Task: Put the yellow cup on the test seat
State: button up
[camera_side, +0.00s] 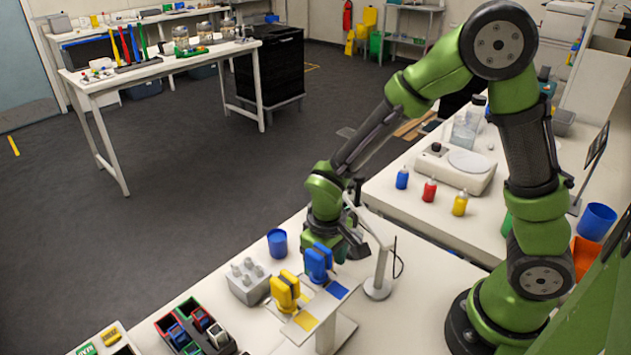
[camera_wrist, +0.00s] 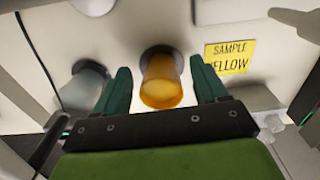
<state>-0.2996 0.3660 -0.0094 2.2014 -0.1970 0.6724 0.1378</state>
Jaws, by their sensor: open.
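In the wrist view the yellow cup (camera_wrist: 161,82) stands between the two dark green fingers of my gripper (camera_wrist: 163,86). The fingers are apart, with a gap visible on each side of the cup. A yellow label reading "SAMPLE YELLOW" (camera_wrist: 229,57) lies to the right of the cup. In the side view my gripper (camera_side: 338,247) is low over the near table, behind the blue clamp-like piece; I cannot make out the yellow cup there. A white stand (camera_side: 325,310) carries a yellow and a blue patch; I cannot tell which part is the test seat.
A yellow clamp-like piece (camera_side: 285,291) and a blue one (camera_side: 318,262) stand close by the gripper. A blue cup (camera_side: 277,242) and a grey block with pegs (camera_side: 248,282) are to the left. A thin white post (camera_side: 378,287) stands just right of the gripper.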

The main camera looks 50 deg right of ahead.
notch_tip(320, 180, up, 12)
jog(key=s+d+r+m+t+y, duration=0.1)
jog(key=s+d+r+m+t, duration=0.1)
jog(key=s+d+r+t, duration=0.1)
jog(key=s+d+r+m+t+y, duration=0.1)
jog(key=s+d+r+m+t, duration=0.1)
jog(key=r, duration=0.5)
jog(key=s+d+t, duration=0.1)
jog(key=s+t, duration=0.1)
jog(key=s, duration=0.1)
jog(key=shift+r, duration=0.25)
